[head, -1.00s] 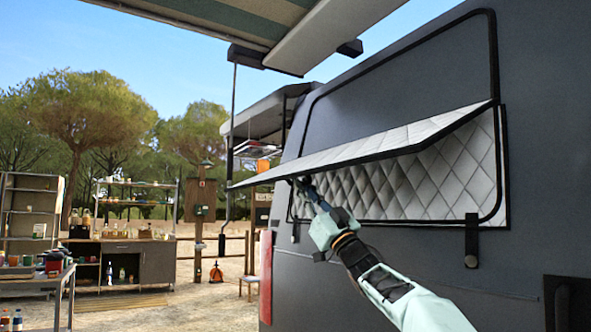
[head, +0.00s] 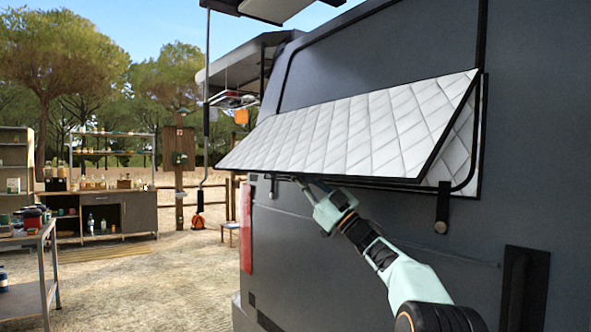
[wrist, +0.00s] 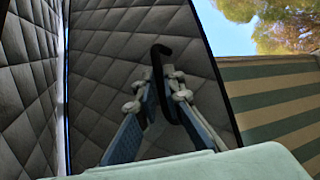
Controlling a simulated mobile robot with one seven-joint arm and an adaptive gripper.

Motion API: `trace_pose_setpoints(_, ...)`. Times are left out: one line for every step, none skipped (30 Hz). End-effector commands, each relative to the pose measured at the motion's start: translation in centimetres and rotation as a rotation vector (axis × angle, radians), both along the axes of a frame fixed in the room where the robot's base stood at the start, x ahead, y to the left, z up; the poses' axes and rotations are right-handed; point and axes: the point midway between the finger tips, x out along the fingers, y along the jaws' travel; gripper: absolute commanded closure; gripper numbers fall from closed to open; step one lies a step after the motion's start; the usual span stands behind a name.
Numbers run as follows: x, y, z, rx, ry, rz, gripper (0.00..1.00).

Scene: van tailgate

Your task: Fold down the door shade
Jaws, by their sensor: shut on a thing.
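The door shade (head: 345,128) is a white quilted panel with a black border on the dark van's side. It slopes outward and down from its upper edge, and its lower edge stands off the van. My gripper (head: 298,180) is at the lower edge, toward the left, partly hidden beneath it. In the wrist view the shade's quilted underside (wrist: 105,85) is in shadow. There my gripper (wrist: 160,78) has its fingertips closed around a black curved handle (wrist: 162,49) by the shade. How the handle joins the shade is unclear.
The quilted window lining (head: 462,150) shows behind the shade at right. A dark latch strap (head: 442,207) hangs below it on the van wall (head: 480,235). A striped awning (wrist: 270,110) shows in the wrist view. Shelves and a workbench (head: 110,215) stand far left, with open sandy ground between.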

Motion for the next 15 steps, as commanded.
trace_pose_setpoints(0.18, -1.25, 1.27, 0.021, -0.002, -0.027, 1.00)
trace_pose_setpoints(0.16, -1.24, 1.29, 0.021, -0.002, -0.027, 1.00)
trace_pose_setpoints(0.15, -1.23, 1.30, 0.021, -0.002, -0.027, 1.00)
trace_pose_setpoints(0.14, -1.23, 1.32, 0.021, -0.002, -0.027, 0.91)
trace_pose_setpoints(0.13, -1.22, 1.34, 0.021, -0.003, -0.027, 0.87)
trace_pose_setpoints(0.11, -1.21, 1.37, 0.022, -0.003, -0.026, 0.83)
trace_pose_setpoints(0.11, -1.19, 1.34, 0.022, -0.003, -0.026, 0.80)
trace_pose_setpoints(0.12, -1.18, 1.32, 0.022, -0.003, -0.026, 0.76)
trace_pose_setpoints(0.13, -1.15, 1.29, 0.022, -0.003, -0.026, 0.74)
trace_pose_setpoints(0.13, -1.12, 1.27, 0.022, -0.002, -0.024, 0.74)
trace_pose_setpoints(0.13, -1.09, 1.24, 0.022, -0.002, -0.024, 0.74)
trace_pose_setpoints(0.13, -1.06, 1.20, 0.022, -0.002, -0.023, 0.74)
trace_pose_setpoints(0.13, -1.03, 1.18, 0.022, -0.002, -0.023, 0.74)
trace_pose_setpoints(0.13, -1.01, 1.15, 0.023, -0.002, -0.022, 0.74)
trace_pose_setpoints(0.13, -0.97, 1.11, 0.022, -0.002, -0.021, 0.74)
